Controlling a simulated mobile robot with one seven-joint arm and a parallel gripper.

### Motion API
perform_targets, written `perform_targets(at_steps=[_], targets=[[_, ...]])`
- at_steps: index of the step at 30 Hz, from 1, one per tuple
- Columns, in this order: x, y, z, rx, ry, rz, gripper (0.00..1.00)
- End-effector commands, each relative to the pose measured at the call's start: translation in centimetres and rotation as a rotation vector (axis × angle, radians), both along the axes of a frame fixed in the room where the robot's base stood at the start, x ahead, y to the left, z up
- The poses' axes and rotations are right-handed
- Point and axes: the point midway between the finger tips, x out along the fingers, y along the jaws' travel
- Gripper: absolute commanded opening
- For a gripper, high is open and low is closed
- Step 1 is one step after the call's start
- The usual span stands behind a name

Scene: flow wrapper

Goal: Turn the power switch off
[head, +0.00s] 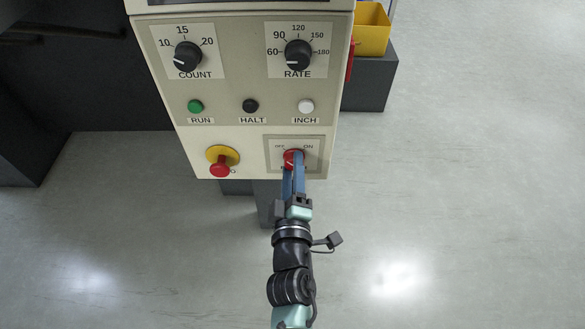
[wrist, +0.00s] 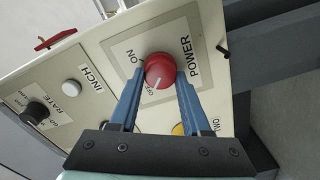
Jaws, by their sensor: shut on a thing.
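The power switch is a round red knob (head: 291,156) on a square plate (head: 319,142) at the lower right of the control panel. In the wrist view the knob (wrist: 159,66) sits between my two blue fingers. The white line on its face points toward the OFF label (wrist: 150,89), away from the ON label (wrist: 136,57). My gripper (head: 293,168) is shut on the knob, with a fingertip at each side; it also shows in the wrist view (wrist: 160,78). The fingers hide part of the knob and the POWER label in the head view.
A red stop button on a yellow base (head: 221,163) is left of the switch. RUN (head: 196,106), HALT (head: 250,106) and INCH (head: 306,106) buttons are above, with COUNT (head: 188,56) and RATE (head: 298,54) dials higher. A yellow bin (head: 371,30) is behind right. Floor right is clear.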

Motion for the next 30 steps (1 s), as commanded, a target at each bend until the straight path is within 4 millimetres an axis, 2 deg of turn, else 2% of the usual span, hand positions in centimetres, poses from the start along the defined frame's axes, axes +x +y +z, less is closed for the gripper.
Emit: perform_targets(at_steps=[1,2,6,7,15,19,23,30], targets=[[-0.1,0.0,-0.1,-0.004,0.002,0.0,0.0],[-0.1,0.0,-0.1,-0.004,0.002,0.0,0.49],[0.0,0.0,-0.1,-0.003,0.002,0.0,0.74],[0.0,0.0,-0.1,-0.003,0.002,0.0,0.78],[0.0,0.0,0.0,-0.001,0.001,0.0,0.78],[-0.7,-0.1,-0.1,-0.001,0.001,0.0,0.78],[-2.4,0.0,-0.1,-0.001,0.004,0.0,0.78],[-7.1,-0.1,-0.1,0.0,0.006,-0.003,0.78]])
